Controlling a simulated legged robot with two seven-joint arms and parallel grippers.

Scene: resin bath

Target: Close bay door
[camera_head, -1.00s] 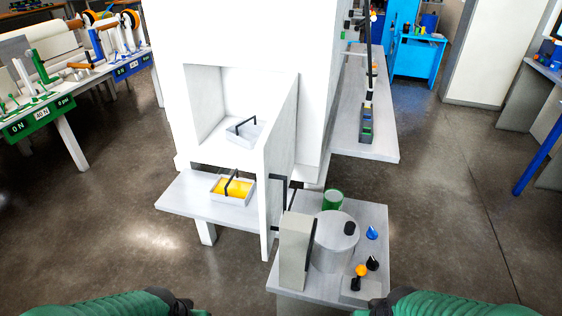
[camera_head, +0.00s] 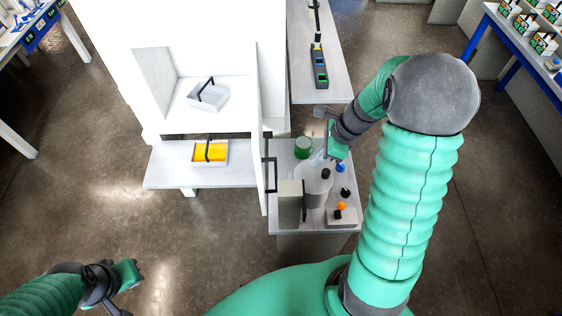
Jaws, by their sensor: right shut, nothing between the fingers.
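The white bay door (camera_head: 258,150) stands open, seen nearly edge-on, jutting toward me from the right side of the white bay (camera_head: 225,90). Its black bar handle (camera_head: 275,175) is on the right face. Inside the bay sits a pale tray (camera_head: 208,98) with a black handle. My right gripper (camera_head: 322,152) is shut and empty, to the right of the door and handle, above the small equipment table and apart from the door. My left gripper (camera_head: 127,290) is low at the left, far from the door; its fingers are too unclear to tell their state.
A tray of yellow resin (camera_head: 221,146) rests on the shelf (camera_head: 165,170) below the bay. The grey equipment table (camera_head: 290,224), right of the door, holds a grey cylinder, a green container (camera_head: 303,148), a grey box (camera_head: 291,203) and knobs.

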